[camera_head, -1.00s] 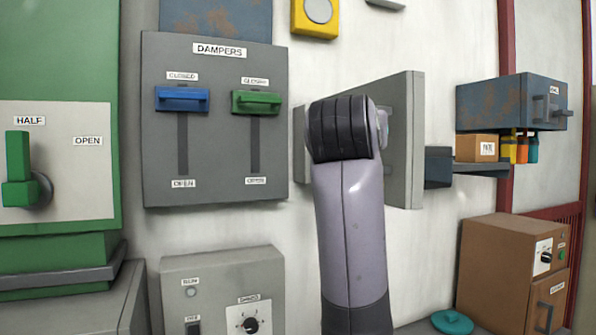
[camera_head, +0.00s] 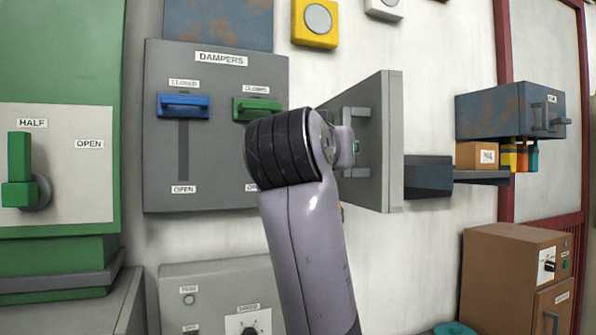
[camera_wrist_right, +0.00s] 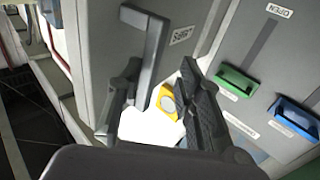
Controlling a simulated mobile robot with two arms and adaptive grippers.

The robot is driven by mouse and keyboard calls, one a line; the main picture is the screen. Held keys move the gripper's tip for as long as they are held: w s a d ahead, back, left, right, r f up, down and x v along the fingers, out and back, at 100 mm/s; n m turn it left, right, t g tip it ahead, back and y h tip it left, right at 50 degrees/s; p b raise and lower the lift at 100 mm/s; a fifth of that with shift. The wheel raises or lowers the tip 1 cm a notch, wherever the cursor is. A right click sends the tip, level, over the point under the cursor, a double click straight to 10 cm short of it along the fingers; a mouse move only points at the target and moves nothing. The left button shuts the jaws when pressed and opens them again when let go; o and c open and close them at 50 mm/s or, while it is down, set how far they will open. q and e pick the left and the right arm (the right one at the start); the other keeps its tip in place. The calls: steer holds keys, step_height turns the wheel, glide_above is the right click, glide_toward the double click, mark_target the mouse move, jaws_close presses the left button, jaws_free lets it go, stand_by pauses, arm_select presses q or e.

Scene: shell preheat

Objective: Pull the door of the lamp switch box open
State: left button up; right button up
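The grey lamp switch box (camera_head: 372,185) stands out from the wall in the middle of the head view, its broad grey face seen at a slant. In the right wrist view a grey bar handle (camera_wrist_right: 152,52) sits on a grey panel (camera_wrist_right: 95,30) with a small label. My right gripper (camera_wrist_right: 160,78) has its dark fingers spread apart. The handle's lower end lies between them, closer to the left finger; I cannot tell whether they touch. My left gripper is out of view.
The dampers panel (camera_head: 220,135), with blue (camera_head: 183,106) and green (camera_head: 257,108) handles, is close on the left. A dark shelf (camera_head: 480,177) with a small carton (camera_head: 477,156) is on the right. A brown cabinet (camera_head: 500,275) stands lower right.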

steer(key=s+a+f+b, duration=0.1)
steer(key=s+a+f, duration=0.2)
steer(key=a, duration=0.3)
steer(key=shift+s+a+b, duration=0.15)
steer(key=shift+a+b, duration=0.05)
steer(key=shift+b, duration=0.15)
steer(key=shift+c, duration=0.3)
stand_by(0.3)
